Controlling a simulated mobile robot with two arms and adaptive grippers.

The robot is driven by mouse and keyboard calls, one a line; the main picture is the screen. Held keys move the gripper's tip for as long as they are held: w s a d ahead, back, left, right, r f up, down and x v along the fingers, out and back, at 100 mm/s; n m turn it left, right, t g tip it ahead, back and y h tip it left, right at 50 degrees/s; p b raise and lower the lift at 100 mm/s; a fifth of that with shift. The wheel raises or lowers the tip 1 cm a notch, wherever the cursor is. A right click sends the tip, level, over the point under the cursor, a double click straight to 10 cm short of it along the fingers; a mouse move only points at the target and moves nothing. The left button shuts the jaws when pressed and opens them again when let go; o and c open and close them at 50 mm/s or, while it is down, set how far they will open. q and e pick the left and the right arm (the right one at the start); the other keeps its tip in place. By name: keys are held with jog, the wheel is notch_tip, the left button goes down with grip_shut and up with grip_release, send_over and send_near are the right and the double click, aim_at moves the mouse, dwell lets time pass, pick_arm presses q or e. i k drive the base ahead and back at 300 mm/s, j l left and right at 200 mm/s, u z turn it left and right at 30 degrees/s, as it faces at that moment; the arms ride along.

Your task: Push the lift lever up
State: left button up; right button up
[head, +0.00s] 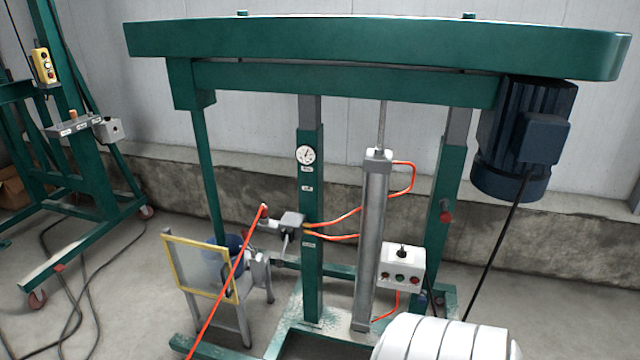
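A small grey valve block (291,221) is fixed to the left side of the green upright post (311,240), with orange hoses running from it to the silver lift cylinder (373,235). A short pale lever-like part (284,243) hangs below the block; it is small, and I cannot be sure that it is the lift lever. A white control box (402,268) right of the cylinder has a small black upright switch and several coloured buttons. Neither of my grippers is in the head view.
A green overhead beam (370,45) spans the machine, with a dark motor (525,140) at its right. A yellow-framed panel (198,267) and an orange hose stand front left of the valve. Cables lie on the floor at left, beside another green frame (85,215).

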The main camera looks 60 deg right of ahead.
aim_at(279, 263)
jog(key=z, duration=1.6)
